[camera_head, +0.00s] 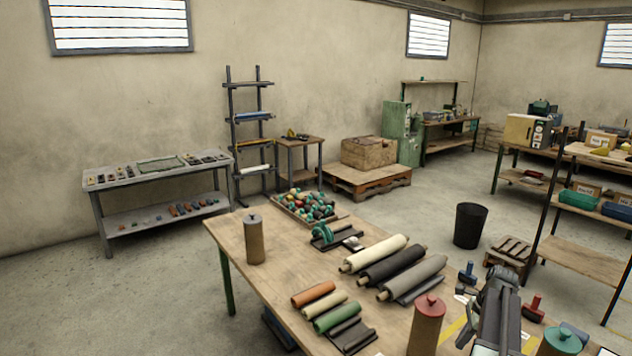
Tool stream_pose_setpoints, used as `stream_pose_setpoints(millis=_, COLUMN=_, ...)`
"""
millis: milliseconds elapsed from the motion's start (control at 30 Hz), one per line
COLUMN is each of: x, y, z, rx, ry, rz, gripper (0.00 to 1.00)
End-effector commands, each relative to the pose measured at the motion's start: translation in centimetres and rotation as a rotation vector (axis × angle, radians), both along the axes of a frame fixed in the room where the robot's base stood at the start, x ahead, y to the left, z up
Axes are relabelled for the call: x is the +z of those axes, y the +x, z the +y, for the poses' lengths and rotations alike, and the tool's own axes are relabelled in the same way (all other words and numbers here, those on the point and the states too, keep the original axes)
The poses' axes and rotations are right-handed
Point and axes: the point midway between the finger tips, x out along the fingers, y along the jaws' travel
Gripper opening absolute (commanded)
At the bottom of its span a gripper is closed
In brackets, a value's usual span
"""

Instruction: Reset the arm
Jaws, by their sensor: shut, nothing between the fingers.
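My arm reaches up from the bottom edge at the lower right, over the wooden table (285,268). My gripper (503,272) is at its far end, shut and empty, near the table's right side. A brown roll with a red cap (427,322) stands upright left of the arm. A roll with a teal cap (560,342) stands right of it, cut by the bottom edge. Cream (374,253), black (393,265) and grey (412,278) rolls lie side by side further left.
Smaller orange, cream and green rolls (334,314) lie at the table's front. A brown cylinder (254,240) stands at the left. A tray of coloured pieces (308,207) is at the far end. A black bin (470,225) and a shelf rack (575,255) stand beyond the table.

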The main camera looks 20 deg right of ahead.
Motion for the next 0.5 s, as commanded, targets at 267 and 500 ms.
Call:
stream_pose_setpoints(millis=267, x=-1.7, y=7.8, z=13.9, rx=0.242, ry=-0.014, rz=0.01, gripper=0.0)
stream_pose_setpoints(millis=500, x=-3.6, y=10.8, z=33.1, rx=0.735, ry=-0.082, rz=-0.006, gripper=0.0)
